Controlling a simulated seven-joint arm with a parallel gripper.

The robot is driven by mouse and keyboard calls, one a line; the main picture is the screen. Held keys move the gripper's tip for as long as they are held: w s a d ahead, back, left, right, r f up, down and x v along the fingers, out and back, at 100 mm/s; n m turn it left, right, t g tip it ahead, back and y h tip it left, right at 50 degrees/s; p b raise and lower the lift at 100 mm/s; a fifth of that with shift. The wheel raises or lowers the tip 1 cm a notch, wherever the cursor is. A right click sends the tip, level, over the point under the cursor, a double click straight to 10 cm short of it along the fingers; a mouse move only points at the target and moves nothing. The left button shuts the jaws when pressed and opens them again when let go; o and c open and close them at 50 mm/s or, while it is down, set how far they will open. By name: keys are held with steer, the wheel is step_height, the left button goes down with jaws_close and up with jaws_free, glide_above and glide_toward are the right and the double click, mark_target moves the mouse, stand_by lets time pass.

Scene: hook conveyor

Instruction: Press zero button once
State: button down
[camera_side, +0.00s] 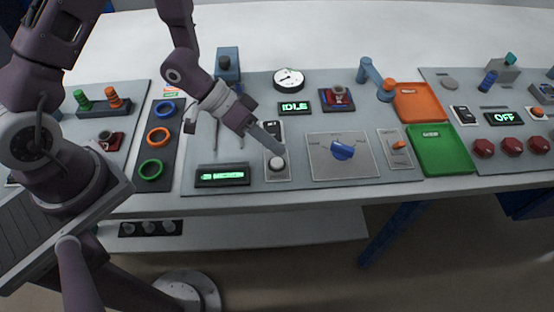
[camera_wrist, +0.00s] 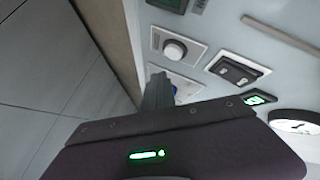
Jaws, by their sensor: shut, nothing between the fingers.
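A white round button (camera_side: 276,163) sits on a light plate near the front edge of the panel. It also shows in the wrist view (camera_wrist: 175,50), upper middle, unobstructed. I cannot read a label on it, so I cannot confirm that it is the zero button. My gripper (camera_side: 280,150) is shut and empty, pointing down at the button's plate. Its tip appears very close to the button in the side view. In the wrist view the shut fingers (camera_wrist: 158,80) end beside the button, with a visible gap in the picture. I cannot tell whether they touch anything.
A green display (camera_side: 222,175) lies left of the button. A blue knob (camera_side: 342,151) and an orange-handled switch (camera_side: 398,145) lie to the right, before green (camera_side: 441,165) and orange trays (camera_side: 419,89). An IDLE display (camera_side: 294,107) and a round gauge (camera_side: 289,78) stand behind.

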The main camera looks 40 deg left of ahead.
mark_target(273, 161)
steer(key=shift+f, duration=0.9)
stand_by(1.4)
steer(key=shift+f, duration=0.4)
steer(key=shift+f, duration=0.45)
stand_by(0.4)
steer(key=shift+r, duration=0.85)
steer(key=shift+r, duration=2.5)
